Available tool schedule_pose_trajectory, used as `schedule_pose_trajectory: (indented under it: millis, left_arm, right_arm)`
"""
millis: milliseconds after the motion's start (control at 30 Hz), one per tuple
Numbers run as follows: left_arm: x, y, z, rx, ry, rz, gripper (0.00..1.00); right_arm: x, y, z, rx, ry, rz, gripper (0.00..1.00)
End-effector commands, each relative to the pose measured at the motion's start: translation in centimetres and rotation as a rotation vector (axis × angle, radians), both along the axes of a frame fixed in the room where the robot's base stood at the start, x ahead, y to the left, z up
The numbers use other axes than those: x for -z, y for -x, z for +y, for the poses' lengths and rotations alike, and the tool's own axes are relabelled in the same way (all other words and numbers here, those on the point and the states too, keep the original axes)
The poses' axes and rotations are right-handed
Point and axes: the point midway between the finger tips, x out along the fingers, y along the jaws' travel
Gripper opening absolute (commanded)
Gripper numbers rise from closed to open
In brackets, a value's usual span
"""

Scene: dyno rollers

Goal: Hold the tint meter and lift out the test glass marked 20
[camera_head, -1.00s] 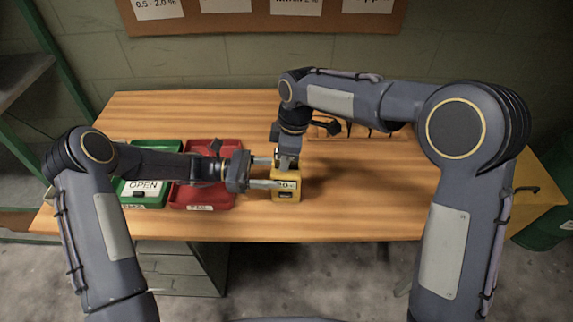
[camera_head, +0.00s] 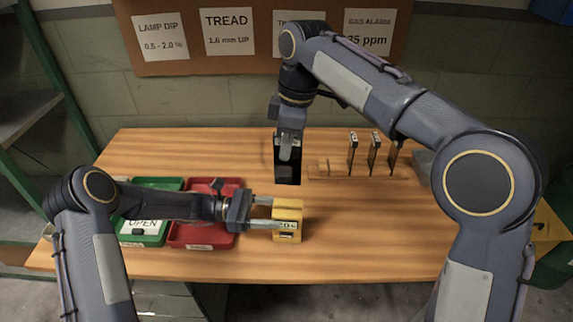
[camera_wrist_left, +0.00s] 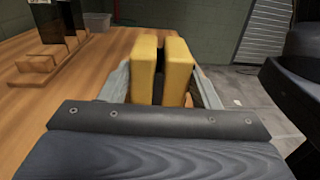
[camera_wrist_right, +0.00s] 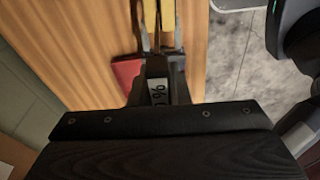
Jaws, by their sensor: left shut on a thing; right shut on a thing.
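The yellow tint meter (camera_head: 287,222) stands on the bench, its small display facing me. My left gripper (camera_head: 272,212) is shut on its sides, and the left wrist view shows the meter's two yellow halves (camera_wrist_left: 160,68) with an open slot between the fingers. My right gripper (camera_head: 287,145) is shut on a dark test glass (camera_head: 288,168), held upright above and behind the meter, clear of it. The glass's label shows in the right wrist view (camera_wrist_right: 158,92), only a percent sign and part of a figure readable.
A wooden rack (camera_head: 355,172) behind right holds several dark glasses upright. A green tray (camera_head: 150,240) with an OPEN card and a red tray (camera_head: 200,236) lie left of the meter. The bench right of the meter is clear.

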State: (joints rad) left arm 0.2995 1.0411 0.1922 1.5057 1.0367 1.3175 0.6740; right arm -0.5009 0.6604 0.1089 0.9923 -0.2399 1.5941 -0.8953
Motion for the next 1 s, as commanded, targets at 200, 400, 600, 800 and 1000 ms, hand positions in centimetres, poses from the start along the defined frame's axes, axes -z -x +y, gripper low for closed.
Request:
schedule_pose_trajectory:
  millis: [200, 400, 600, 800, 1000]
  left_arm:
    - [0.0, 0.0, 0.0, 0.0, -0.001, 0.0, 0.42]
    - [0.0, 0.0, 0.0, 0.0, -0.001, 0.0, 0.42]
    - [0.0, 0.0, 0.0, 0.0, 0.0, 0.0, 0.76]
    - [0.0, 0.0, 0.0, 0.0, 0.0, 0.0, 0.82]
    - [0.0, -0.1, 0.5, -0.001, 0.0, 0.0, 0.82]
  right_arm:
    - [-1.6, 0.1, 0.0, -0.001, 0.0, 0.0, 0.0]
    - [-1.6, 0.1, 0.0, -0.001, 0.0, 0.001, 0.0]
    - [-1.6, 0.0, 0.0, -0.001, 0.0, 0.0, 0.0]
    - [-1.6, 0.0, 0.0, -0.001, 0.0, 0.0, 0.0]
    - [-1.6, 0.0, 0.0, -0.001, 0.0, 0.0, 0.0]
